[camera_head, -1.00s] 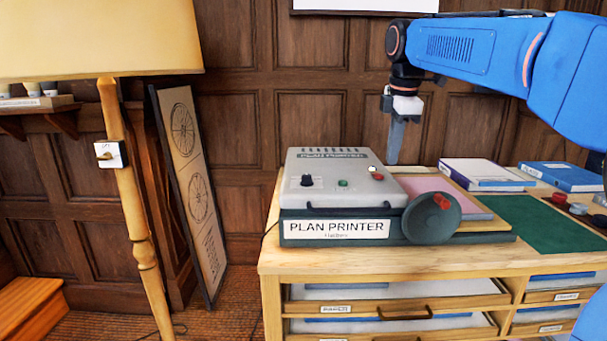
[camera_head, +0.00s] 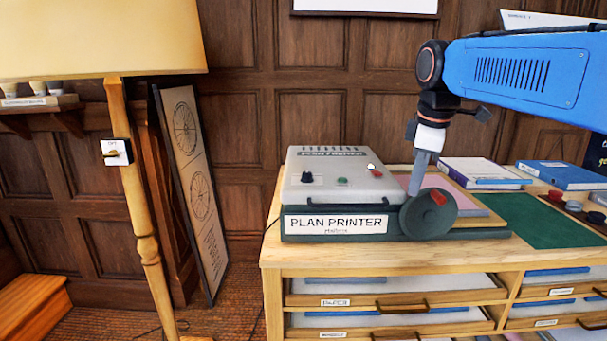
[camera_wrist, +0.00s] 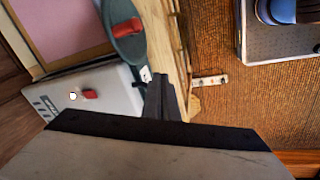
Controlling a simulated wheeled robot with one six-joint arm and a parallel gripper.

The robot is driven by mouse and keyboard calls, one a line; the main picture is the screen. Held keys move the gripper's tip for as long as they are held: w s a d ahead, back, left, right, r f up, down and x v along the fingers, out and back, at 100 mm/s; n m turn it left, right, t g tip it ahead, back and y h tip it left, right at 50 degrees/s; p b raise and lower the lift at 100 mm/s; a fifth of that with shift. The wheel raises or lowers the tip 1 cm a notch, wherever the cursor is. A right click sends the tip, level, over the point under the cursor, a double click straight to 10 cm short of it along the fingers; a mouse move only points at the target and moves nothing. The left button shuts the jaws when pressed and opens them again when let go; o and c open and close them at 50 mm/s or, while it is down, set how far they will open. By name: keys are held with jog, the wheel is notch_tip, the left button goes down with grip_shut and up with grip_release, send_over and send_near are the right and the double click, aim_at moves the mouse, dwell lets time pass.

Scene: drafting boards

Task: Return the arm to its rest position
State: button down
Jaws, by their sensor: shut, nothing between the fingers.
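My blue arm (camera_head: 520,75) reaches in from the right in the head view. My gripper (camera_head: 415,192) points down, shut and empty, in front of the right end of the plan printer (camera_head: 335,223), close to its round dark wheel (camera_head: 430,213) with a red handle. I cannot tell whether the fingers touch the printer. In the wrist view the shut fingers (camera_wrist: 162,95) show beside the wheel (camera_wrist: 130,45) and the printer's pale top (camera_wrist: 110,95).
The printer stands on a wooden plan chest (camera_head: 272,256) with drawers. A green mat (camera_head: 545,222), books (camera_head: 480,170) and small round items lie to the right. A floor lamp (camera_head: 145,230) with a switch stands at left, a framed drawing (camera_head: 190,180) behind it.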

jog(key=s+d+f+m+t, duration=0.1)
jog(key=s+d+f+m, duration=0.1)
jog(key=s+f+m, duration=0.4)
jog(key=s+d+f+m, duration=0.2)
jog(key=s+f+m, duration=0.5)
jog(key=s+f, duration=1)
jog(key=shift+s+d+t, duration=0.15)
jog(key=shift+s+t, duration=0.25)
jog(key=shift+s, duration=0.2)
